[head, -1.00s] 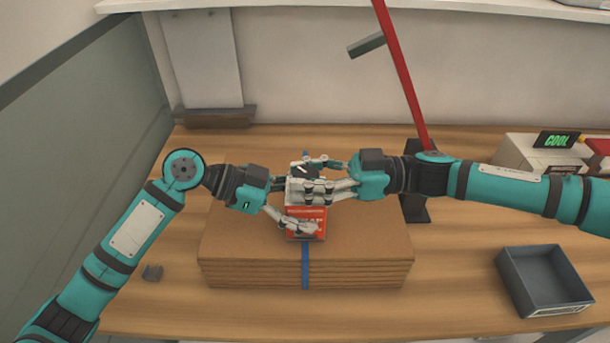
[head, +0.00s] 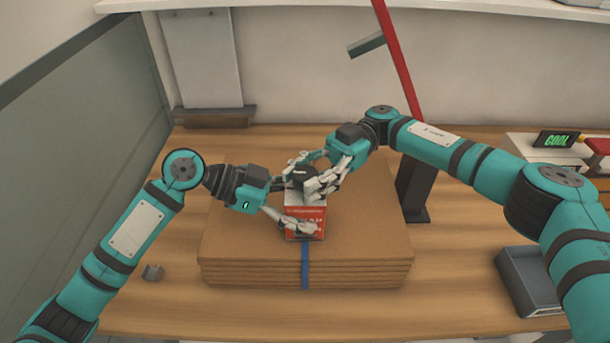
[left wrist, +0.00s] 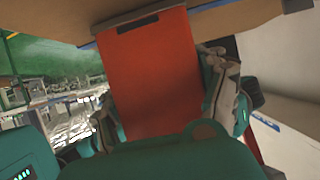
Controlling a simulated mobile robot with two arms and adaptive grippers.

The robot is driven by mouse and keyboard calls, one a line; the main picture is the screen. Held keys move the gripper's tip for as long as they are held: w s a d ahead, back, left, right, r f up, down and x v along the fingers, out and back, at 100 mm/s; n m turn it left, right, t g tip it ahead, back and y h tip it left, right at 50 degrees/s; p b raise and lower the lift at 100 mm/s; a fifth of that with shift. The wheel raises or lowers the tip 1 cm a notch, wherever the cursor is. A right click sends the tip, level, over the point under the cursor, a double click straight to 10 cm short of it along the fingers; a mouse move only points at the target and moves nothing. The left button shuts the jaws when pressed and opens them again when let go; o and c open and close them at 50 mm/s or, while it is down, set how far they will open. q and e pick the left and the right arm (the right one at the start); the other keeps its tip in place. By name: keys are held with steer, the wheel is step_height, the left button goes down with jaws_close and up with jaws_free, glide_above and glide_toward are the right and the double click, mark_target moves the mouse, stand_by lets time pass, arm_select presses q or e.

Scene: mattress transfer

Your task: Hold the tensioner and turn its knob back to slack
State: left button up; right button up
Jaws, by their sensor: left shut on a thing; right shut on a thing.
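The tensioner is a red and white box (head: 305,223) with a dark knob (head: 303,175) on top. It sits on a stack of brown boards, on the line of a blue strap (head: 305,265). My left gripper (head: 285,211) is shut on the tensioner body from the left. In the left wrist view the red body (left wrist: 155,80) fills the middle between the fingers. My right gripper (head: 318,172) is shut on the knob from above and the right. Its fingers hide part of the knob, so any marking on it cannot be read.
The board stack (head: 245,245) lies on a wooden table (head: 450,270). A dark tray (head: 527,285) at the right is partly behind my right arm. A red pole (head: 398,60) stands behind. A small grey block (head: 152,272) lies at the left.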

arm_select(q)
steer(key=shift+s, duration=0.15)
arm_select(e)
steer(key=shift+w+d, duration=0.15)
steer(key=shift+d, duration=0.05)
steer(key=o, duration=0.7)
arm_select(q)
steer(key=shift+r, duration=0.1)
arm_select(e)
steer(key=o, duration=0.5)
steer(key=shift+a, duration=0.1)
steer(key=shift+o, duration=0.2)
steer(key=shift+h, duration=0.3)
steer(key=shift+y, duration=0.4)
